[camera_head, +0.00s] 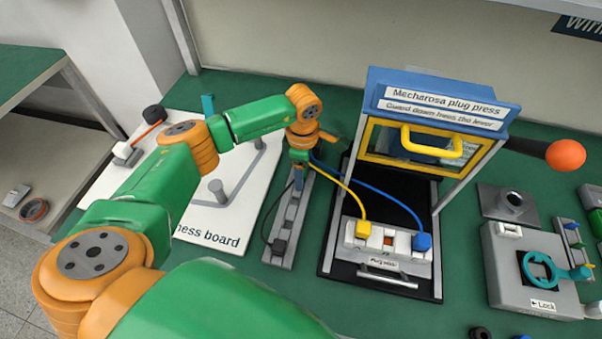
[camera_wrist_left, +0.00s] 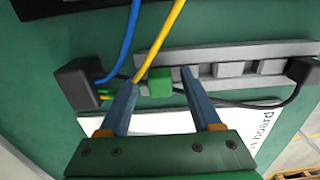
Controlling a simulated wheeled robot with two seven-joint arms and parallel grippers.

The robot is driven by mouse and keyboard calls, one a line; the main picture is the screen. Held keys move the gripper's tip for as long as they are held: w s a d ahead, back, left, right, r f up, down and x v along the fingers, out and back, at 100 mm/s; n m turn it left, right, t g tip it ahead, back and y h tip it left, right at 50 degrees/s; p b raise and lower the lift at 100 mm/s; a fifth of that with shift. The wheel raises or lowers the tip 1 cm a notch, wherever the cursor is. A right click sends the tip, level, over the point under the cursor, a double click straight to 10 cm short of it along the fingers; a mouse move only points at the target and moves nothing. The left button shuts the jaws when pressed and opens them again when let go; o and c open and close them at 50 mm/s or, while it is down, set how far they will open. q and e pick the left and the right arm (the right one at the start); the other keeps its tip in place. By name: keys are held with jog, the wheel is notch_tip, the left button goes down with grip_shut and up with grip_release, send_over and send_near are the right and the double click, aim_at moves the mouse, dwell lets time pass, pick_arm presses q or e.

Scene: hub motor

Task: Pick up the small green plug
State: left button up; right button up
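The small green plug (camera_wrist_left: 160,82) shows in the left wrist view as a green block at the near edge of the grey slotted rack (camera_wrist_left: 240,70). My left gripper (camera_wrist_left: 157,80) is open, with its two blue-grey fingers on either side of the plug in the picture and gaps visible on both sides. I cannot tell how far the fingertips stand above it. In the head view, my left gripper (camera_head: 298,180) points down over the far end of the rack (camera_head: 285,228), and I cannot make out the plug there. My right gripper is not in view.
A black connector (camera_wrist_left: 75,85) with coloured wire ends lies beside the rack. Yellow (camera_head: 345,187) and blue cables run to the white plug unit (camera_head: 360,262) under the press (camera_head: 440,100). A white board (camera_head: 195,222) lies left of the rack.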

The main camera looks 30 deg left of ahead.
pick_arm(q)
grip_shut()
notch_tip(320, 180, up, 3)
jog(key=shift+r, duration=0.15)
jog(key=s+d+r+b, duration=0.2)
jog(key=s+r+b, duration=0.1)
jog(key=s+r, duration=0.6)
jog(key=s, duration=0.4)
jog(key=shift+s+d+r, duration=0.3)
jog(key=shift+s+r, duration=0.1)
